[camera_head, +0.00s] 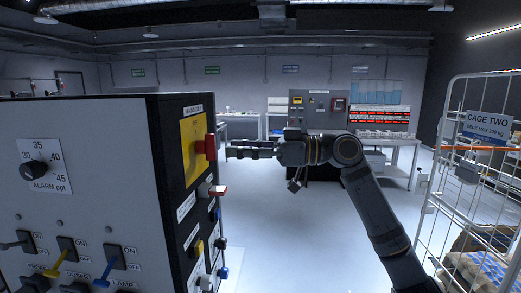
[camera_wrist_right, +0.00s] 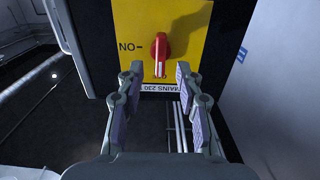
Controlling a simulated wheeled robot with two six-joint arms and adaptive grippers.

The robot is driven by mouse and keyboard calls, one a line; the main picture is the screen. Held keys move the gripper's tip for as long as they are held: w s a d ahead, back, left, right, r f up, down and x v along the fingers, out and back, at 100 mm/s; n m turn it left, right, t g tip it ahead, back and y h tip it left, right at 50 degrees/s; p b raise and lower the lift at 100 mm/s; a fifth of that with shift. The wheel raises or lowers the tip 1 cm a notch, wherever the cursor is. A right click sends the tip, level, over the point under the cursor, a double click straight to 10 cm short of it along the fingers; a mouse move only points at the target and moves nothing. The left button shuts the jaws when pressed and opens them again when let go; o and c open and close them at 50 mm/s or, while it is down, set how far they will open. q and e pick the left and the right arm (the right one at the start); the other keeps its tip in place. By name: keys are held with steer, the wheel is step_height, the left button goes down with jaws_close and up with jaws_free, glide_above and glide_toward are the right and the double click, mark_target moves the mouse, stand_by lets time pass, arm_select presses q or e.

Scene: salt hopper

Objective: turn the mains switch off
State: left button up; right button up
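The mains switch is a red rotary knob (camera_head: 210,147) on a yellow plate (camera_head: 192,147), on the side of the grey cabinet. In the right wrist view the red knob (camera_wrist_right: 160,50) has a white line that points down the picture, towards the label strip (camera_wrist_right: 150,88). An ON mark (camera_wrist_right: 131,47) stands left of the knob there. My right gripper (camera_head: 230,151) points at the knob from the right. In the right wrist view my right gripper (camera_wrist_right: 158,75) is open, with its fingers spread on either side below the knob, apart from it. My left gripper is not in view.
The cabinet (camera_head: 95,180) fills the left foreground, with an alarm dial (camera_head: 46,172) and several toggles on its front. More small switches sit below the yellow plate. A wire cage (camera_head: 470,165) stands at right. The floor (camera_head: 285,230) between them is clear.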

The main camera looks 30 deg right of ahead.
steer(key=shift+v, duration=2.6)
